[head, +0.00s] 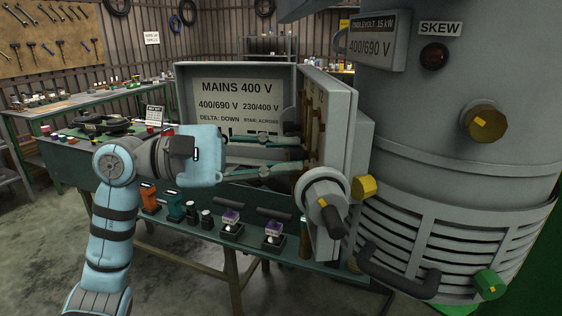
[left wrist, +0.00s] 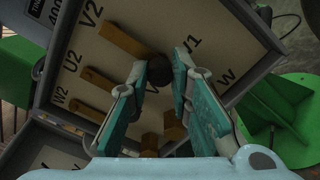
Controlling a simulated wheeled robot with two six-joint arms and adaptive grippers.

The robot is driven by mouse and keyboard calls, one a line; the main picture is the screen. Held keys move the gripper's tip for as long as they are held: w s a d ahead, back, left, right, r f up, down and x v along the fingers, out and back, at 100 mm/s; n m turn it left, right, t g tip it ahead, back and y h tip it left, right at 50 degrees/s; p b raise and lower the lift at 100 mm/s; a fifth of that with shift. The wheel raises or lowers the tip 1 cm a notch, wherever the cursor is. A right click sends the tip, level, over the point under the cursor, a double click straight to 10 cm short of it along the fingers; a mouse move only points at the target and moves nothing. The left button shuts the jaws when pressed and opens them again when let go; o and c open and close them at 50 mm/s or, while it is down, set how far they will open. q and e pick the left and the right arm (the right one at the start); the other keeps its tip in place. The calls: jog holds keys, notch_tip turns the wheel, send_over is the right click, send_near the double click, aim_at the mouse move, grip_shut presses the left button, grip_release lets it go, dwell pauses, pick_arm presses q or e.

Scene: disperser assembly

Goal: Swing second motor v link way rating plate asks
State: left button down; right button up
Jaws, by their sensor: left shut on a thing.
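The large grey motor (head: 455,150) stands at the right. Its rating plate (head: 378,42) reads 15 kW, 400/690 V. Its open terminal box (head: 345,95) faces left in the head view. In the left wrist view the white terminal board (left wrist: 100,75) carries labels including V2, U2 and W2. Brass bar links show there: one beside V2 (left wrist: 120,38), one beside U2 (left wrist: 88,61), one beside W2 (left wrist: 76,112). My left gripper (head: 302,153) reaches into the box. Its fingers (left wrist: 158,68) are shut on a dark round knob (left wrist: 159,70) at the end of the V2 link. My right gripper is not visible.
A sign (head: 238,100) behind the gripper reads MAINS 400 V, 400/690 V delta down, 230/400 V star across. A rotary handle (head: 328,215) sits at the box's near side. A bench (head: 215,205) below holds small parts. A SKEW lamp (head: 434,54) is on the motor.

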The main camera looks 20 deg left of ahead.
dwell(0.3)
pick_arm(q)
jog(key=c, duration=1.4)
grip_release()
jog(key=shift+c, duration=0.2)
jog(key=v, duration=1.2)
jog(key=shift+d, duration=0.1)
